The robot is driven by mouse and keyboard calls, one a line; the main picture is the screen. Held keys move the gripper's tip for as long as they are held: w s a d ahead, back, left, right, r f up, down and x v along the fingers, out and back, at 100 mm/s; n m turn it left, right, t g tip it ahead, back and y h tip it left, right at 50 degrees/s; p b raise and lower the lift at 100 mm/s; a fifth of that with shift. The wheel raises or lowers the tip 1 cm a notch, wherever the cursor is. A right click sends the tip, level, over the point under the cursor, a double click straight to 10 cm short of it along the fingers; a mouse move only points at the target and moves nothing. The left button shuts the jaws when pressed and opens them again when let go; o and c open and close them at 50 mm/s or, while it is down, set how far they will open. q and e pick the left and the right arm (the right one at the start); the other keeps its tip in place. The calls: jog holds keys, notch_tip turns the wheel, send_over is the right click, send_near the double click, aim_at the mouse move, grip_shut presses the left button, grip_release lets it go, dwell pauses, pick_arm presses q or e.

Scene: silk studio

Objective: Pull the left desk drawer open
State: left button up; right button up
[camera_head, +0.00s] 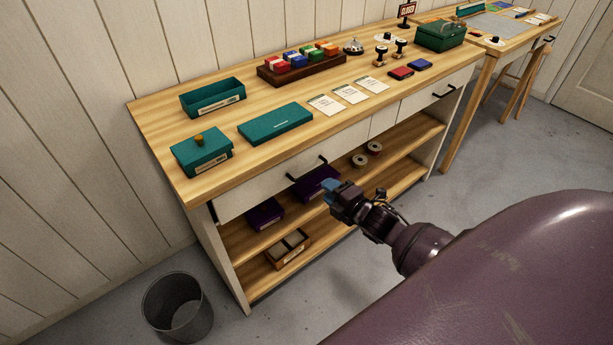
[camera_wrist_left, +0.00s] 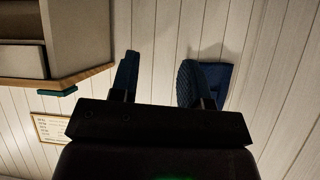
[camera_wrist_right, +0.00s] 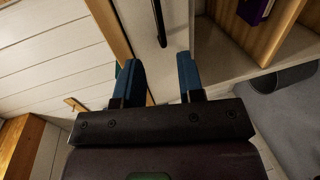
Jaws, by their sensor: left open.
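The wooden desk (camera_head: 215,180) has a white left drawer (camera_head: 260,188) that looks shut, with a black bar handle (camera_head: 307,168). My right gripper (camera_head: 331,189) is just in front of the drawer, a little below and right of the handle. In the right wrist view, its blue fingers (camera_wrist_right: 161,78) are open, with the dark handle (camera_wrist_right: 159,22) ahead and in line with the gap.
Teal boxes, cards and stamps stand on the desktop. Shelves below hold purple boxes (camera_head: 264,214) and a wooden tray (camera_head: 288,249). A wire bin (camera_head: 177,308) stands at the desk's left front. The floor (camera_head: 275,310) in front is clear.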

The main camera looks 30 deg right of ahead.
aim_at(306, 174)
jog(key=b+x, duration=0.1)
jog(key=x, duration=0.9)
jog(key=shift+w, duration=0.25)
grip_shut()
